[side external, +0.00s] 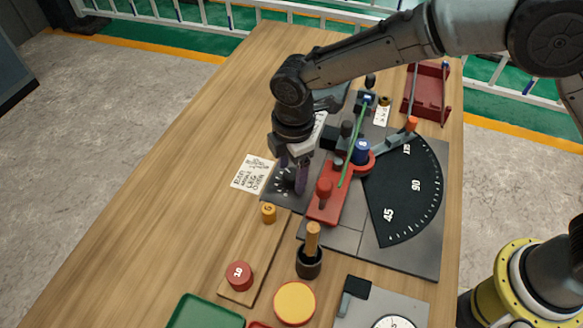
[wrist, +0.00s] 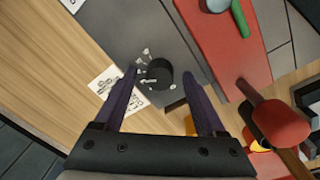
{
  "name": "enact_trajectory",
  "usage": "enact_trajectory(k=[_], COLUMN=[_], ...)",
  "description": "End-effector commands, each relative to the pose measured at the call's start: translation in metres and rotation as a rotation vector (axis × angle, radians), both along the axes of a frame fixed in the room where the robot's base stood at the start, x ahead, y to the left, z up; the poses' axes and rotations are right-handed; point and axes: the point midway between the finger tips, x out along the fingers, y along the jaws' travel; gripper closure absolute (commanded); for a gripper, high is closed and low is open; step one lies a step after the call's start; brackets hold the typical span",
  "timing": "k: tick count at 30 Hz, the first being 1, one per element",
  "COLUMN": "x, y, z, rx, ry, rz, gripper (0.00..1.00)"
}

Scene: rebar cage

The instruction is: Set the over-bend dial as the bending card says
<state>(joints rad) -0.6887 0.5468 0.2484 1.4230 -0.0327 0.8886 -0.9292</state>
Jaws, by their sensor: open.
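The over-bend dial (side external: 283,186) is a dark knob with white marks around it, on the grey plate of the bender. In the wrist view its black knob (wrist: 159,74) sits between the fingertips. My gripper (side external: 293,177) points down at the dial, open, with one purple finger on each side of the knob. I cannot tell whether either finger touches it. A white card (side external: 252,173) with handwritten lines lies beside the dial; it also shows partly behind a finger in the wrist view (wrist: 104,84). Its figures are too small to read, and the dial setting is unclear.
The red bender body (side external: 325,204) with a green bar and a black angle scale (side external: 405,195) stands right of the dial. A wooden strip (side external: 255,255), a black cup (side external: 309,262) and a green tray (side external: 203,313) are in front. Bare table lies to the left.

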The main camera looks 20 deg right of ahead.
Motion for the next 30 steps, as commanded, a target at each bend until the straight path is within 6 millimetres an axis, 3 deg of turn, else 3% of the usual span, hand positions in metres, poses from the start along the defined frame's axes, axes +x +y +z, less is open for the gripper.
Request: enact_trajectory(k=[2,13,23,30], x=[0.0,0.0,0.0,0.0], y=[0.0,0.0001,0.0004,0.0007], z=[0.0001,0.0004,0.0007,0.0008], rx=[0.0,0.0,0.0,0.001], ry=[0.0,0.0,0.0,-0.001], rz=[0.0,0.0,-0.024,-0.138], gripper=[0.32,0.99,1.0,1.0])
